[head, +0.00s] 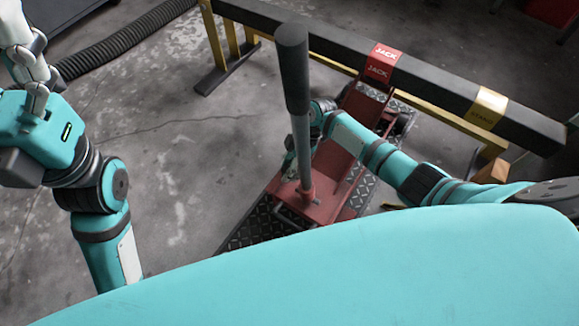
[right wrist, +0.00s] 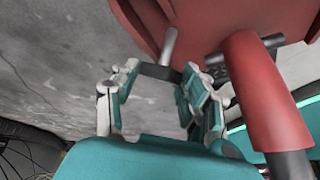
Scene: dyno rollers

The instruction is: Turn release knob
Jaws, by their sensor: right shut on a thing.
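The red floor jack (head: 335,170) stands on the concrete floor with its handle (head: 300,110) upright. My right gripper (head: 308,125) reaches in from the right, beside and partly behind the handle, where the head view hides its fingertips. In the right wrist view, the release knob (right wrist: 160,71), a dark crosspiece on a grey shaft (right wrist: 169,46), sits between the fingertips of this gripper (right wrist: 160,76). They are shut on it. My left gripper (head: 26,62) shows only in part at the upper left, away from the jack. Its fingertips cannot be made out.
A black beam on yellow legs (head: 430,85) with a red JACK label (head: 383,62) stands behind the jack. Dark tread-plate pieces (head: 260,225) lie around the jack's base. A black ribbed hose (head: 115,42) lies at the upper left.

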